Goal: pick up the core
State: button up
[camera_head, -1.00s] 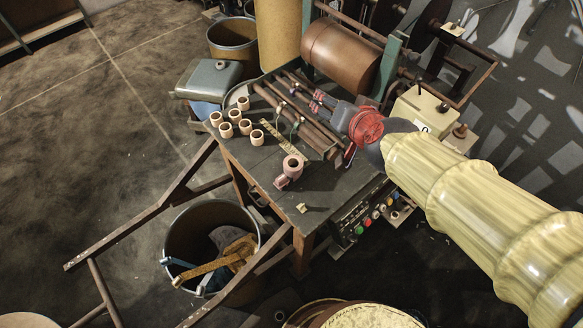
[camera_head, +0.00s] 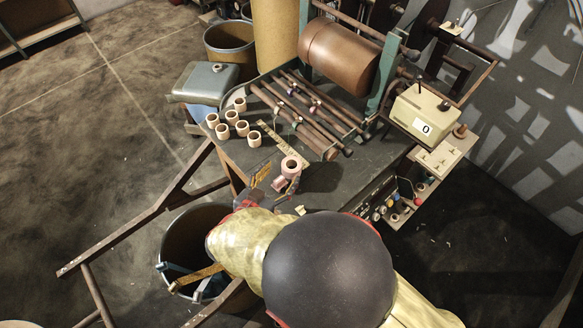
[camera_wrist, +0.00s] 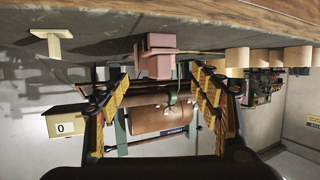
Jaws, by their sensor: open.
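Several small tan cores stand upright in a cluster at the left of the table, one of them a core (camera_head: 242,129) near the front of the group. In the wrist view, which is upside down, cores (camera_wrist: 268,60) show at the upper right. My gripper (camera_wrist: 160,78) is open and empty, its yellow-padded fingers spread low at the table's front edge. A pinkish dispenser with a ring (camera_head: 291,165) stands just beyond the gripper; its pink block (camera_wrist: 157,56) shows between the fingertips in the wrist view, apart from them. My arm hides part of the table's front.
Rods (camera_head: 300,108) and a brown roller (camera_head: 340,55) lie behind the cores. A counter box (camera_head: 420,112) reading 0 stands at the right. A bin (camera_head: 185,240) is below the front edge. A small cream piece (camera_wrist: 52,43) lies on the table.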

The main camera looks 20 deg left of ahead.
aim_at(294, 162)
jog(key=b+x, duration=0.1)
jog(key=x, duration=0.1)
jog(key=b+x, duration=0.1)
jog(key=x, duration=0.1)
jog(key=b+x, duration=0.1)
jog(key=x, duration=0.1)
jog(key=shift+w+d+f, duration=0.1)
jog(key=shift+d+f, duration=0.05)
jog(key=shift+d, duration=0.25)
jog(key=shift+w, duration=0.35)
jog(key=shift+c, duration=0.5)
jog(key=c, duration=1.3)
